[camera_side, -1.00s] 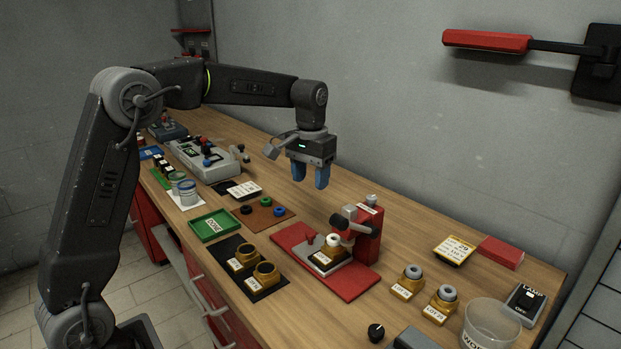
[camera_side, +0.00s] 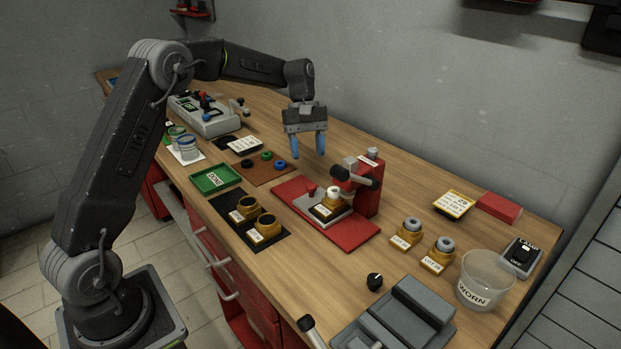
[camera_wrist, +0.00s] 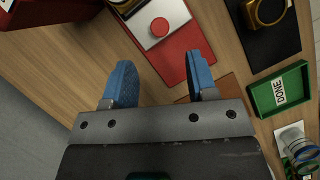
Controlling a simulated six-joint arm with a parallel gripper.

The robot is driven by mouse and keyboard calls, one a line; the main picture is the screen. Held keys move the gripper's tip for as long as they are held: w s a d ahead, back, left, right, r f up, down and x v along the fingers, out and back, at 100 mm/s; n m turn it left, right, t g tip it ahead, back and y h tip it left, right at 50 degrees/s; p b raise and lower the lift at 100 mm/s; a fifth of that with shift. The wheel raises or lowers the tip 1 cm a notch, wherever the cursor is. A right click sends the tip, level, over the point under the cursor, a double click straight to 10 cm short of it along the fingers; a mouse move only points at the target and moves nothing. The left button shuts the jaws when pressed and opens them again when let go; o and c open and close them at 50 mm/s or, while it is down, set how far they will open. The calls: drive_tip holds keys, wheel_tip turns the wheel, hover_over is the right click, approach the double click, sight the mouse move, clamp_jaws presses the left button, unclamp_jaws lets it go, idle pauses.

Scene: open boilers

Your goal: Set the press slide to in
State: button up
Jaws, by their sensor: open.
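The red press (camera_side: 368,186) stands on a red base plate (camera_side: 352,238) in the middle of the bench. Its grey slide (camera_side: 306,206) has a red knob (camera_side: 311,188) at its left end and carries a brass part with a white top (camera_side: 331,198) beside the press head. In the wrist view the slide (camera_wrist: 165,15) shows with its round red knob (camera_wrist: 159,27). My gripper (camera_side: 308,156) is open and empty, above and behind the slide's knob end. Its blue fingers (camera_wrist: 160,85) point toward the slide and touch nothing.
A green DONE tray (camera_side: 216,179) and a black mat (camera_side: 270,238) with two brass parts lie left of the press. Two brass parts with grey tops (camera_side: 438,254), a WORN tub (camera_side: 486,280) and a lamp switch (camera_side: 521,258) stand to the right.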

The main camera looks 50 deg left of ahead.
sight(311, 185)
drive_tip(key=x, duration=0.7)
drive_tip(key=shift+f, duration=0.2)
drive_tip(key=shift+c, duration=0.3)
clamp_jaws()
